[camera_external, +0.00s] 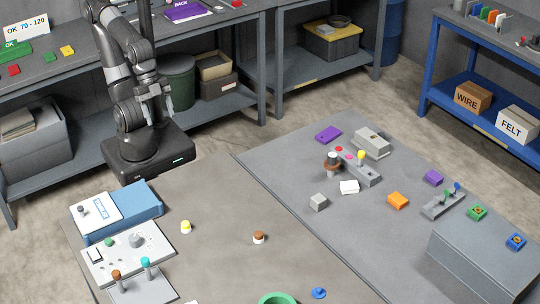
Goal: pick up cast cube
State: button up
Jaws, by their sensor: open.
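A small rough grey cube (318,202), which looks like the cast cube, sits on the grey mat on the right. Its top and two sides show and nothing covers it. My gripper (161,91) is at the end of my folded arm, above my base at the upper left. It is open and far from the cube, with no object visible in it.
A large grey box (485,258) stands at the right. A blue case (140,205) lies at the left. Bare table surrounds the cube's left side.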

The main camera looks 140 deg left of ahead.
jog(key=w+a+r+g, duration=0.1)
jog(key=w+a+r, duration=0.15)
jog(key=w, duration=0.35)
jog(key=w+a+r, duration=0.2)
jog(key=w+a, duration=0.1)
jog(key=w, duration=0.4)
jog(key=g, duration=0.4)
send_over(316, 195)
notch_tip(316, 195, down, 20)
jog(key=shift+w+d, duration=0.1)
notch_tip(316, 195, down, 11)
jog(key=shift+r, duration=0.2)
jog(key=shift+c, duration=0.4)
